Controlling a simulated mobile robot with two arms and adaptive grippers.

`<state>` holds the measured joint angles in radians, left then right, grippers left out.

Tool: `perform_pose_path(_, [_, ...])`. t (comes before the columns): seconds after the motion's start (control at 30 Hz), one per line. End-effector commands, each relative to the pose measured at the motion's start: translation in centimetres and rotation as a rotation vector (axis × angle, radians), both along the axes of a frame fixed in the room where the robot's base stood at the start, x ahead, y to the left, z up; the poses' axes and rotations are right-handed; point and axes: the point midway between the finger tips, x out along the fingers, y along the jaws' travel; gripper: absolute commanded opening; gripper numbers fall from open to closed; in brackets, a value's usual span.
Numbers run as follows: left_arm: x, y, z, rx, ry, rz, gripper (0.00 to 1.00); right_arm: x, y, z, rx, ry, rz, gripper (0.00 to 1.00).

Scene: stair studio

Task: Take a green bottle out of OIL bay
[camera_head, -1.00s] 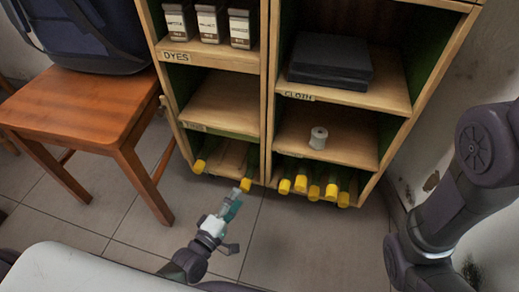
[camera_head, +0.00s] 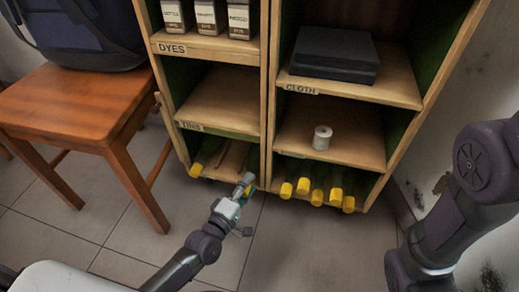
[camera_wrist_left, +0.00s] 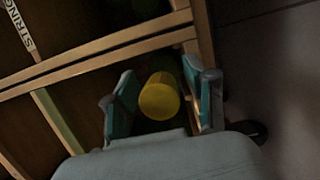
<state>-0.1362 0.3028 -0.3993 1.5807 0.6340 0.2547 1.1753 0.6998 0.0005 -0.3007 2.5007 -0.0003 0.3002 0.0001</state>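Two bottles with yellow caps lie in the bottom left bay: one bottle (camera_head: 196,169) at its left side, one at its right side, partly hidden behind my left gripper (camera_head: 245,186). In the left wrist view a yellow cap (camera_wrist_left: 159,97) sits between the two teal fingers of my left gripper (camera_wrist_left: 164,93), which are apart with gaps beside the cap. Several more yellow-capped bottles (camera_head: 317,197) lie in the bottom right bay; their dark bodies run back into shadow. I see no OIL label. My right gripper is out of view.
The wooden shelf unit has DYES boxes (camera_head: 207,16) above, a black case (camera_head: 334,55) on the CLOTH shelf and a white spool (camera_head: 322,137) below. A wooden chair (camera_head: 75,105) with a dark bag (camera_head: 85,30) stands left. The tiled floor in front is clear.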

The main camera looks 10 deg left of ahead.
Motion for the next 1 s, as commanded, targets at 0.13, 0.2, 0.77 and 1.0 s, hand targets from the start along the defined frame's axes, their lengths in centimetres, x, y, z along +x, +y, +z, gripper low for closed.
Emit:
perform_pose_path(0.13, [0.0, 0.0, 0.0, 0.000, 0.000, 0.000, 0.26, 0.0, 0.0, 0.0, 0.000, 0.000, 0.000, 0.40])
perform_pose_path(0.2, [0.0, 0.0, 0.0, 0.000, -0.001, 0.000, 0.15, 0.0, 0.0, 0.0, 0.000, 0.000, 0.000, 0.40])
perform_pose_path(0.77, [0.1, 0.1, 0.4, -0.001, -0.010, 0.002, 0.00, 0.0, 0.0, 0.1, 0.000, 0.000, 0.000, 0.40])
perform_pose_path(1.0, [-0.1, 0.2, 1.1, 0.001, -0.009, 0.002, 0.00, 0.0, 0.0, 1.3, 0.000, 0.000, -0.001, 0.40])
